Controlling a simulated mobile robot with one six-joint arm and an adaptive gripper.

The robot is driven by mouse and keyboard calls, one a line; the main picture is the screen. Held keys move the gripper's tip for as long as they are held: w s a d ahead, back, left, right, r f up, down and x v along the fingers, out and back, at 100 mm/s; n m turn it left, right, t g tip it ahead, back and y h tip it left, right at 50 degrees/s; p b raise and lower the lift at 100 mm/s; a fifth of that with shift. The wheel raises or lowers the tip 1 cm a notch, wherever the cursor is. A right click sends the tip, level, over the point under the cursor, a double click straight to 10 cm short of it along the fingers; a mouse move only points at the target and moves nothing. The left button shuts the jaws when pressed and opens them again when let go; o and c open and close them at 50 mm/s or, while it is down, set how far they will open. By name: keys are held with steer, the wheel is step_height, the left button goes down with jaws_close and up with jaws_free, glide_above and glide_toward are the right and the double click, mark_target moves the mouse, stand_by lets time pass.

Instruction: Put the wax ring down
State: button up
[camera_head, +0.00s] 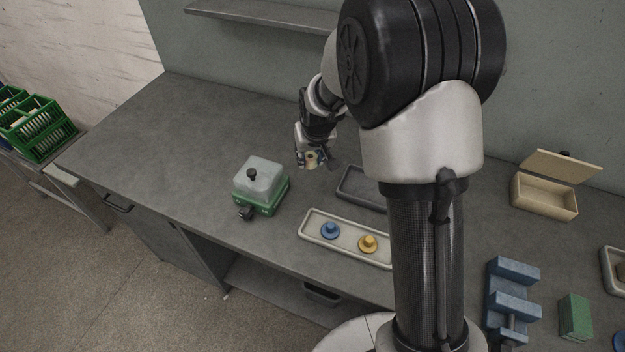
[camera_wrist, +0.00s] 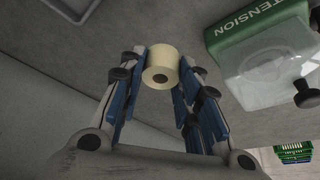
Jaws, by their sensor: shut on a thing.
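The wax ring (camera_wrist: 161,64) is a pale cream ring with a hole in its middle. In the wrist view it sits between the blue-padded fingers of my gripper (camera_wrist: 160,82), which is shut on it. In the head view my gripper (camera_head: 311,160) is above the grey bench, behind and right of the green tension box, and the small cream ring (camera_head: 311,158) shows at its tip. The ring appears held clear of the bench, but the exact height cannot be told.
A dark grey tray (camera_head: 347,183) lies right of my gripper, partly behind my arm. A pale tray (camera_head: 316,232) holds a blue and a yellow knobbed piece. Far right are an open beige box (camera_head: 545,203) and a blue fixture (camera_head: 512,290). The bench's left is clear.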

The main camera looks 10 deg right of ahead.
step_height(320, 180, down, 8)
steer(key=shift+f+b, duration=0.15)
steer(key=shift+b, duration=0.9)
steer(key=shift+f, duration=0.2)
steer(key=o, duration=0.9)
steer(key=shift+c, duration=0.2)
steer(key=shift+r, duration=0.15)
